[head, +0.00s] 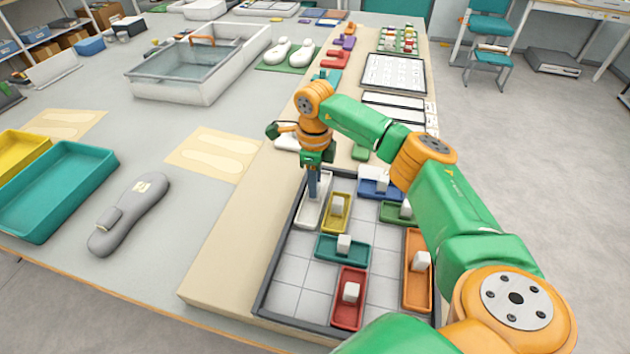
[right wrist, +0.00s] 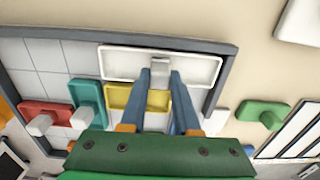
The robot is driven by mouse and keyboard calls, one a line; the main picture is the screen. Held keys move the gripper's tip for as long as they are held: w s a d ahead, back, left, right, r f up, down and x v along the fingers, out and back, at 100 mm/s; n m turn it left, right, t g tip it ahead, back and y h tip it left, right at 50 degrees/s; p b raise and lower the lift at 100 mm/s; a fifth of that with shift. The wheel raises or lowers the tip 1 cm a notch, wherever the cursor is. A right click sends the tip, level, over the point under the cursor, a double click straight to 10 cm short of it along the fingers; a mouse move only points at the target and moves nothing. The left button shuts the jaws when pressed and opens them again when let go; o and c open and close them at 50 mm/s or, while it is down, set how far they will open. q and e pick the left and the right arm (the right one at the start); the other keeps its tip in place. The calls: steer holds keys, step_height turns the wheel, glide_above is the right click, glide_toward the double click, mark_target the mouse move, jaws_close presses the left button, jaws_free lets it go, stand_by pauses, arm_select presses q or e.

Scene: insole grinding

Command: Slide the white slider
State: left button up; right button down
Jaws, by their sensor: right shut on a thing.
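The white slider (head: 308,212) is a long shallow white tray at the far left corner of the framed sliding board (head: 290,270). In the right wrist view the white slider (right wrist: 120,63) lies along the dark frame edge, beside the yellow slider (right wrist: 125,98). My right gripper (head: 313,192) points down over it. In the right wrist view my right gripper's blue fingers (right wrist: 160,75) are shut on the slider's knob (right wrist: 159,67). My left gripper is out of view.
A yellow slider (head: 345,222), teal slider (head: 325,250), red slider (head: 347,312), orange slider (head: 416,290) and blue slider (head: 370,186) also lie on the board. Bare grid cells show at the left and between sliders. A grey insole (head: 130,212) lies left.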

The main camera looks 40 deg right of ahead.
steer(key=shift+w+r, duration=0.15)
steer(key=shift+w, duration=0.05)
steer(key=c, duration=0.9)
jaws_free()
steer(key=shift+o, duration=1.3)
steer(key=shift+d, duration=0.15)
steer(key=shift+f, duration=0.2)
step_height(320, 180, up, 7)
steer(key=shift+r+b, duration=0.1)
steer(key=shift+b, duration=0.6)
steer(key=shift+d, duration=0.1)
